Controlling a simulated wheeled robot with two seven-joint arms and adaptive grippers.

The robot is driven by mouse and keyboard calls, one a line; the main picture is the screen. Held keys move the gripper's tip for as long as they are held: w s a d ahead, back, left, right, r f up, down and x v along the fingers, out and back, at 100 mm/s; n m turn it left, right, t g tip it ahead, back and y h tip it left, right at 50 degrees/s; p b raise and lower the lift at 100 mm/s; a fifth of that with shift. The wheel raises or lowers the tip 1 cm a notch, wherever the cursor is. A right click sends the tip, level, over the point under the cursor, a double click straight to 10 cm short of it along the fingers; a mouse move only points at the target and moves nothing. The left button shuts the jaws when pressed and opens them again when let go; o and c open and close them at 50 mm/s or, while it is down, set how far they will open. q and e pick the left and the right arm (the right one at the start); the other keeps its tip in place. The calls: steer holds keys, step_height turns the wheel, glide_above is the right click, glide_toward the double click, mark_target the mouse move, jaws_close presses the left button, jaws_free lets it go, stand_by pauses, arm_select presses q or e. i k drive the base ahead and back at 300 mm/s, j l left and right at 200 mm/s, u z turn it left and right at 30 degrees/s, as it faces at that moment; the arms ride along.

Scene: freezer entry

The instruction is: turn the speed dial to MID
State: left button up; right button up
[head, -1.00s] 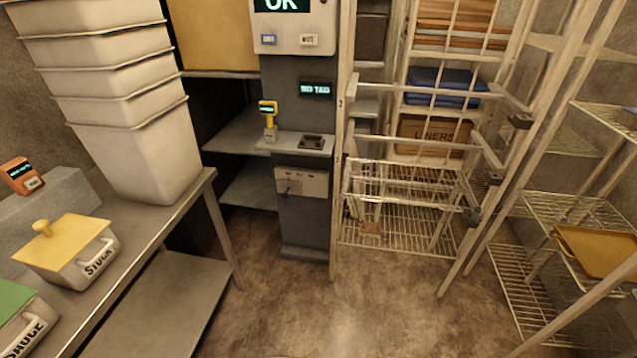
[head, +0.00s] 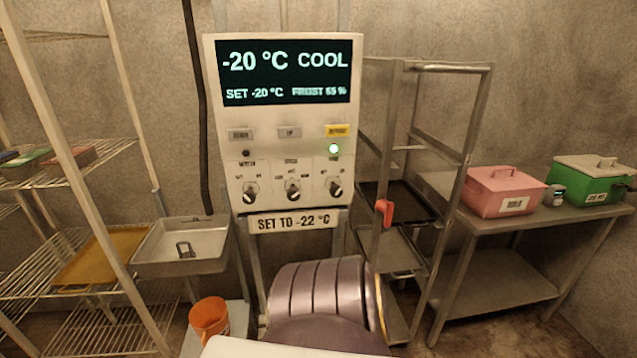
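The control panel (head: 284,130) stands upright in the middle of the head view, facing me. It carries a row of three round dials below its screen. The middle dial (head: 293,190) has a small blurred label above it that may read SPEED; its position marks are too small to read. A left dial (head: 250,191) and a right dial (head: 335,188) flank it, each with a dark pointer. The screen (head: 285,72) reads -20 °C, COOL, SET -20 °C and a frost percentage. Neither of my grippers shows in this view.
A sign (head: 293,221) under the dials reads SET TO -22 °C. A sink (head: 182,247) and orange bucket (head: 208,317) are left of the panel. A rack with a red object (head: 384,212) stands close right. A table (head: 535,217) holds pink (head: 503,192) and green (head: 588,183) boxes.

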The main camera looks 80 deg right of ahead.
mark_target(293, 194)
steer(key=z, duration=2.55)
